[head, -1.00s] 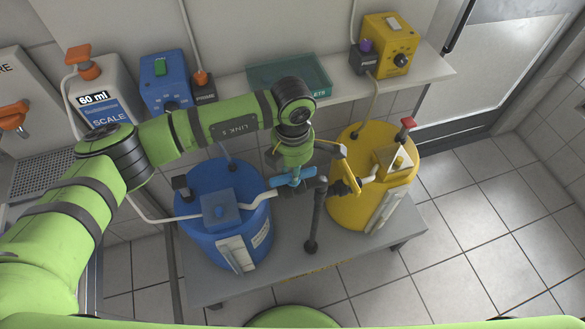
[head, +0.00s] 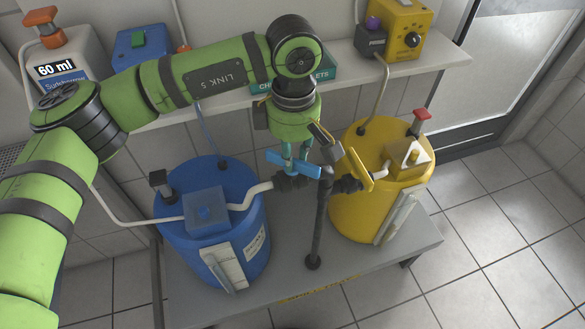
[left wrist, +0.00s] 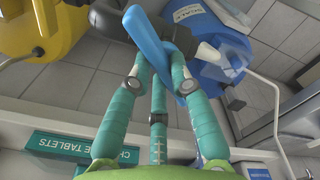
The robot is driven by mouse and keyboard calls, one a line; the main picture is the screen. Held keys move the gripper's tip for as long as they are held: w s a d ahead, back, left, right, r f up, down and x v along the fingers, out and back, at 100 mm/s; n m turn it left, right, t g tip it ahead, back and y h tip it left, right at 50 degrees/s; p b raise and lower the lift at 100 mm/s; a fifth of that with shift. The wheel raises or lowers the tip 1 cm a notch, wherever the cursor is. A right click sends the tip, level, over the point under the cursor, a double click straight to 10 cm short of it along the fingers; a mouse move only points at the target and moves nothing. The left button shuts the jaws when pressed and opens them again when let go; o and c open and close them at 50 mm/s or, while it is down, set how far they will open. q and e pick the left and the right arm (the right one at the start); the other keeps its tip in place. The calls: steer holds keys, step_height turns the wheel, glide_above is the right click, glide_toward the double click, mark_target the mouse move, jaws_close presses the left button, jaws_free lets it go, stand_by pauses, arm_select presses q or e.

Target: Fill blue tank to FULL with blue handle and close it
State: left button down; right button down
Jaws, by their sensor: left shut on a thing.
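The blue tank (head: 180,245) stands upright at the left of a low grey bench, with a white gauge strip (head: 224,268) on its front. A white hose joins its top to a dark valve on a standing pipe (head: 318,225). The blue handle (head: 293,164) sits on that valve. It also shows in the left wrist view (left wrist: 147,38). My left gripper (head: 295,150) comes down from above with its teal fingers shut on the blue handle. The fingers show in the left wrist view (left wrist: 160,75). The liquid level cannot be read. My right gripper is out of view.
The yellow handle (head: 358,168) is close to the right of my left gripper. The yellow tank (head: 350,215) stands beyond it. A shelf (head: 440,55) behind carries a yellow pump box (head: 405,25) and a green tablets box (head: 322,68). Tiled floor at right is clear.

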mark_target(295, 159)
arm_select(q)
steer(key=m+b, duration=0.4)
steer(key=shift+d+f+m+b, duration=0.1)
steer(key=shift+f+m+b, duration=0.1)
steer(key=shift+m+b, duration=0.1)
steer(key=m+b, duration=0.1)
steer(key=m, duration=0.1)
steer(key=shift+s+r+m, duration=0.1)
steer(key=shift+m, duration=0.2)
steer(key=shift+d+r+m+b, duration=0.1)
steer(key=shift+m+b, duration=0.75)
steer(key=shift+m, duration=0.75)
steer(key=c, duration=1.1)
jaws_free()
steer(key=shift+s, duration=0.1)
steer(key=shift+r, duration=0.1)
step_height(295, 159, up, 12)
steer(key=shift+f, duration=0.1)
